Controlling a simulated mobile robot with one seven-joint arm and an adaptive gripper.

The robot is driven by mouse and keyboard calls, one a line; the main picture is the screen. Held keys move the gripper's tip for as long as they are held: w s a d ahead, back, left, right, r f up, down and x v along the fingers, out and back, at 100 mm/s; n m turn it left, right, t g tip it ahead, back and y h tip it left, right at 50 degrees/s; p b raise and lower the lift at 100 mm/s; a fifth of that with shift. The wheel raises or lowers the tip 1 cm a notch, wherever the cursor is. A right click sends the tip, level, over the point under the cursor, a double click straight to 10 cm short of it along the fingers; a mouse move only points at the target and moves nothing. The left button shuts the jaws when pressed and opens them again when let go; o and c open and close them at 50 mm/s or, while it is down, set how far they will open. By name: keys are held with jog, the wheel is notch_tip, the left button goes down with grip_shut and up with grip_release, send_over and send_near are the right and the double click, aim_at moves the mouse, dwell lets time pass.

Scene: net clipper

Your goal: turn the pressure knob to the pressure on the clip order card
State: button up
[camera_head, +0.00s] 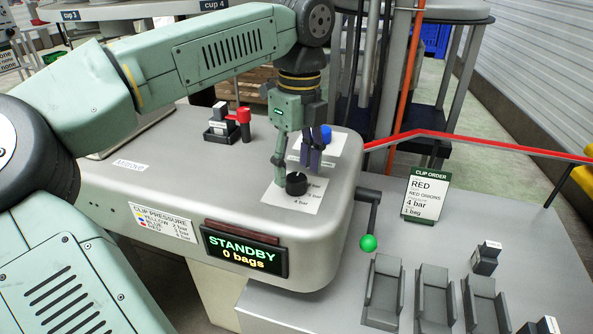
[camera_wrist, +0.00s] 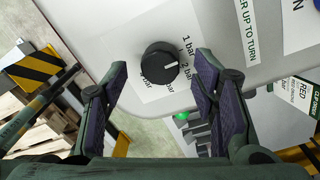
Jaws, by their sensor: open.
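The black round pressure knob (camera_head: 297,184) sits on a white dial label on the grey machine top. In the wrist view the knob (camera_wrist: 158,63) has a white pointer line that appears to face the "2 bar" print. "1 bar" and "4 bar" also show, with another mark partly hidden. The clip order card (camera_head: 428,195) reads RED, red onions, 4 bar, 1 bag. My gripper (camera_head: 299,160) points down over the knob, open. In the wrist view its fingers (camera_wrist: 161,68) lie on either side of the knob, apart from it in the picture; height above it is unclear.
The display (camera_head: 245,250) reads STANDBY, 0 bags. A clip pressure chart (camera_head: 163,222) is left of it. A green-ended lever (camera_head: 368,242) stands right of the knob, a blue button (camera_head: 322,133) behind it. A red switch (camera_head: 243,118) is further left. Grey cradles (camera_head: 383,290) stand at the front right.

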jog(key=shift+f, duration=0.9)
jog(key=shift+c, duration=0.2)
jog(key=c, duration=1.1)
